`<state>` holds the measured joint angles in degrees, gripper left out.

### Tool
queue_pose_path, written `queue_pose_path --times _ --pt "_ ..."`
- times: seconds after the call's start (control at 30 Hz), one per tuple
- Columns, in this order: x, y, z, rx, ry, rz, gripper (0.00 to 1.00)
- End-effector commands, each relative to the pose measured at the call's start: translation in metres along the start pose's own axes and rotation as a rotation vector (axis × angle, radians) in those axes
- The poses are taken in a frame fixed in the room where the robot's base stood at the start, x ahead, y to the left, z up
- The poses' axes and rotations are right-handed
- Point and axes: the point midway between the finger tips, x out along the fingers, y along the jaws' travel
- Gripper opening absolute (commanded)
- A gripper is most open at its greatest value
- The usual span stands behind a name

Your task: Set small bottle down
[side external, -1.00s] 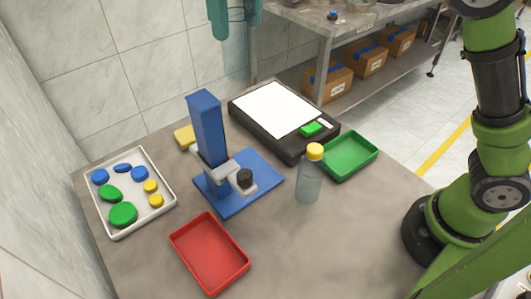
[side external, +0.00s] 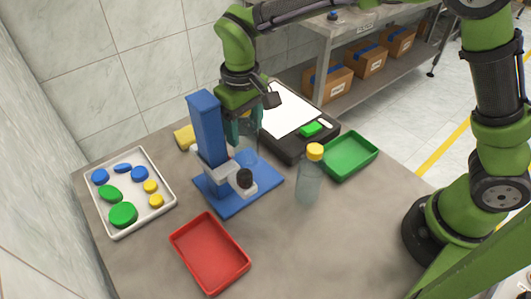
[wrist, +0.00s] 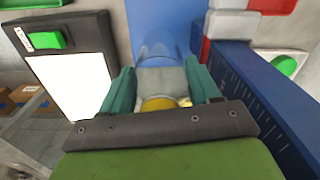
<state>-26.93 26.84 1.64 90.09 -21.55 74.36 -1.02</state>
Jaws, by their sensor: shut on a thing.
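My gripper (side external: 240,135) is over the back of the blue stand, beside its upright column. In the wrist view its teal fingers (wrist: 158,92) are shut on a small clear bottle (wrist: 157,62), with yellow showing between them. In the side view the bottle's clear lower part (side external: 247,157) shows below the fingers, over the blue base (side external: 232,202). I cannot tell whether it touches the base. The fingers partly hide its upper part. A larger clear bottle (side external: 309,180) with a yellow cap stands upright on the table, apart from my gripper.
The blue column (side external: 207,125) with its grey clamp stands close beside my gripper. A scale (side external: 290,108) lies behind it. A green tray (side external: 352,172), a red tray (side external: 243,270) and a white tray of caps (side external: 128,163) surround the stand. The front right table is clear.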

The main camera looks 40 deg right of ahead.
Motion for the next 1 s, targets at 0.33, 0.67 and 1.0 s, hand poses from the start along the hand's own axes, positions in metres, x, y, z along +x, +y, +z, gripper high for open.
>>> queue_pose_path --times 0.33,0.67,1.0 --pt "0.041 0.000 0.000 0.000 0.000 0.000 0.20" --pt "0.044 0.000 0.000 0.000 0.002 -0.001 0.20" --pt "0.046 0.000 0.000 -0.001 0.001 0.000 0.87"
